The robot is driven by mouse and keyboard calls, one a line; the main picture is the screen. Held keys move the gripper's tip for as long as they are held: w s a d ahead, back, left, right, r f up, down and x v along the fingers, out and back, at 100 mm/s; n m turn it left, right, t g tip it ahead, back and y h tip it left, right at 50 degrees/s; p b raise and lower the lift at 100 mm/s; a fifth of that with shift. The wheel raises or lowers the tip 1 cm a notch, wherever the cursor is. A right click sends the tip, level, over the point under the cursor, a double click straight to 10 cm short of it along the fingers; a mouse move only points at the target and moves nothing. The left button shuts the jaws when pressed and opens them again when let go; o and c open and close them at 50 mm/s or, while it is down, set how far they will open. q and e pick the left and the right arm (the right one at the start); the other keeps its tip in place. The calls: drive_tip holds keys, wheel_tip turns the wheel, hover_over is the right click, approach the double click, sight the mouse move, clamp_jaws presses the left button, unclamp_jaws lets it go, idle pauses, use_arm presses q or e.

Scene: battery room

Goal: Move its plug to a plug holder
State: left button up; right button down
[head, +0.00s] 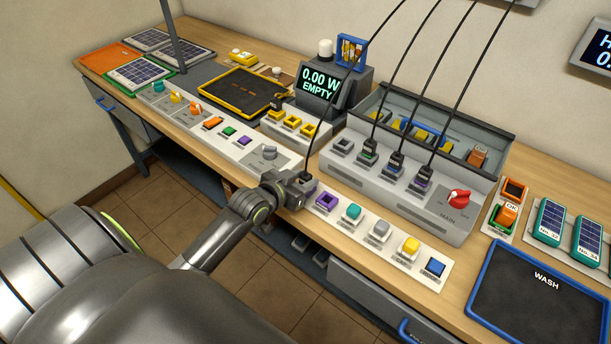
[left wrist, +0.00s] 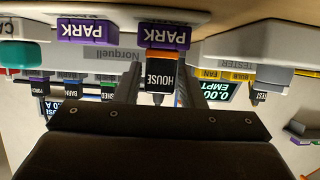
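The black HOUSE plug (left wrist: 160,75), with an orange band, stands at a purple PARK holder (left wrist: 164,36) in the left wrist view. How deep it is seated I cannot tell. In the head view its cable (head: 340,93) comes down to my left gripper (head: 301,192) at the front strip. In the left wrist view my left gripper (left wrist: 160,70) has one finger on each side of the plug, with a narrow gap on both sides, so it looks open around it. A second purple PARK holder (head: 326,202) is empty beside it. My right gripper is not in view.
Behind stands a grey panel (head: 372,205) with an empty grey socket (head: 342,146), several cabled plugs and a red MAIN knob (head: 459,198). Yellow tester sockets (head: 294,124) and a black display (head: 320,84) reading 0.00 W EMPTY are to the left. Cables hang overhead.

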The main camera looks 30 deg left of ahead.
use_arm(q)
drive_tip(key=shift+p+v, duration=2.1)
drive_tip(key=shift+v, duration=1.4)
drive_tip(key=p+v, duration=0.1)
drive_tip(key=v, duration=0.2)
drive_tip(key=shift+f, duration=0.1)
